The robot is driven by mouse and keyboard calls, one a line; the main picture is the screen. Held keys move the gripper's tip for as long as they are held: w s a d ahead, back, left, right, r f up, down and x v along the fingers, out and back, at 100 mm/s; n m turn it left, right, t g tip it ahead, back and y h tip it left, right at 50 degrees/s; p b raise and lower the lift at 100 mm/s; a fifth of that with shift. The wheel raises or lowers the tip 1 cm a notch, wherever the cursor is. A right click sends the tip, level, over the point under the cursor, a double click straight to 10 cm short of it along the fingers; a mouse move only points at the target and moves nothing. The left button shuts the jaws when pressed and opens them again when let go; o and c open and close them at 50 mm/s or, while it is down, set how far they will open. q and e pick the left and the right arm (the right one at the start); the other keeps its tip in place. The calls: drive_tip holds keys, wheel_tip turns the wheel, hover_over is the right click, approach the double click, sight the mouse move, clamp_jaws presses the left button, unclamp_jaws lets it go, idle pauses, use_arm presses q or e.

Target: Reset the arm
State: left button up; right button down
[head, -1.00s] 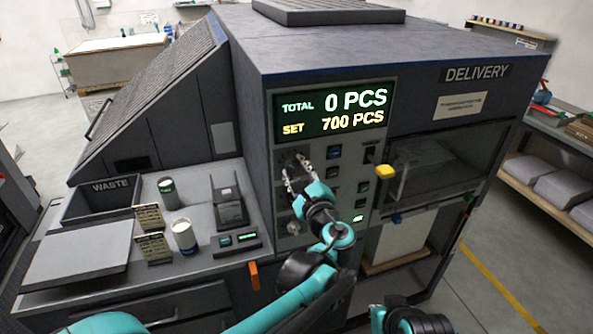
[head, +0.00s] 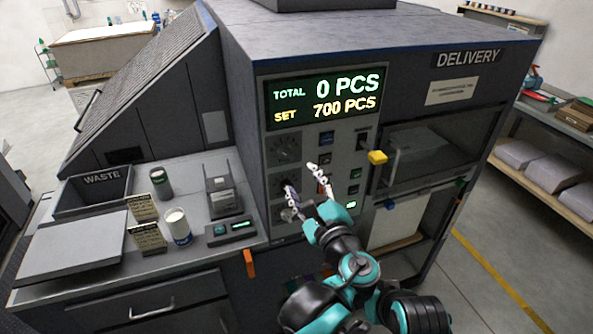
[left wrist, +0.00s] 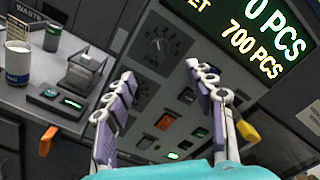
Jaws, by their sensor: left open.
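My left gripper (head: 306,188) is open and empty in front of the machine's control panel (head: 341,143). In the left wrist view its two fingers (left wrist: 163,85) stand apart, with panel buttons showing between them. A round dial (head: 284,150) on the panel is clear of the fingers; it also shows in the left wrist view (left wrist: 160,45). A lower dial is partly hidden by the gripper. The display (head: 326,98) reads TOTAL 0 PCS and SET 700 PCS. My right gripper is not clearly seen.
Left of the panel is a counter with a waste bin (head: 92,188), two cans (head: 177,226), small cards (head: 146,238) and a scale-like device (head: 231,231). A yellow knob (head: 377,157) and an orange handle (head: 250,263) stick out from the machine. Open floor lies at the right.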

use_arm(q)
drive_tip(key=shift+s+d, duration=0.15)
drive_tip(key=shift+s, duration=0.45)
drive_tip(key=s+a+f+n+g+b, duration=0.1)
drive_tip(key=s+a+f+n+g, duration=0.15)
drive_tip(key=a+f+n, duration=0.45)
drive_tip(key=s+a+f+n+g+b, duration=0.15)
drive_tip(key=a+f+g, duration=0.25)
drive_tip(key=a, duration=0.6)
drive_tip(key=s+a+f+n+g+h, duration=0.1)
drive_tip(key=s+a+f+n+h, duration=0.1)
drive_tip(key=s+f+n, duration=0.3)
drive_tip(key=s+a+f+n+g+h+b, duration=0.1)
drive_tip(key=s+f+n, duration=0.4)
drive_tip(key=n, duration=0.5)
drive_tip(key=s+a+g+h, duration=0.1)
drive_tip(key=s+h, duration=0.1)
drive_tip(key=shift+s+a+f+h, duration=0.25)
drive_tip(key=shift+s+a+h, duration=0.05)
drive_tip(key=shift+s, duration=0.05)
drive_tip(key=shift+g, duration=0.25)
